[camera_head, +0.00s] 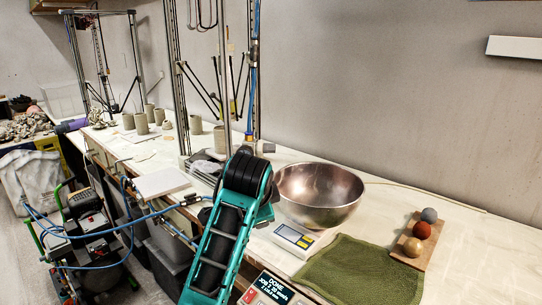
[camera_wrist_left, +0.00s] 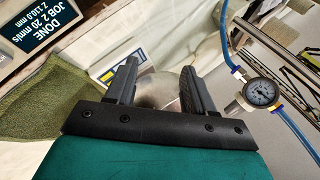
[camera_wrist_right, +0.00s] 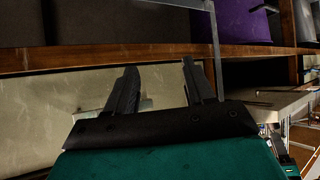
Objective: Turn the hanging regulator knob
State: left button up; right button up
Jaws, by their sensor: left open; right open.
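My right gripper (camera_wrist_right: 160,66) is open and empty, facing a wooden shelf edge, and outside the head view.
A metal bowl (camera_head: 318,192), a small scale (camera_head: 294,238), a green cloth (camera_head: 362,272) and a board with three balls (camera_head: 416,246) are on the bench. Tall metal printer posts (camera_head: 175,75) stand close left of the regulator. A purple item (camera_wrist_right: 242,22) is on the shelf.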

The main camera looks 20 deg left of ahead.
aim_at(271, 146)
pick_arm(q)
jog(key=w+r+m+t+y, duration=0.1)
jog(key=w+r+m+t, duration=0.35)
jog(key=r, duration=1.25)
jog(key=w+a+f+g, duration=0.1)
jog(key=w+f, duration=0.1)
jog(key=w, duration=0.1)
jog(key=w+a+f+g, duration=0.1)
jog(key=w+f, duration=0.2)
jog(key=w, duration=0.1)
jog(key=w+a+f+n+g, duration=0.1)
jog(key=w+f, duration=0.2)
jog(key=shift+w+f, duration=0.25)
jog(key=shift+w, duration=0.15)
jog(key=shift+c, duration=0.3)
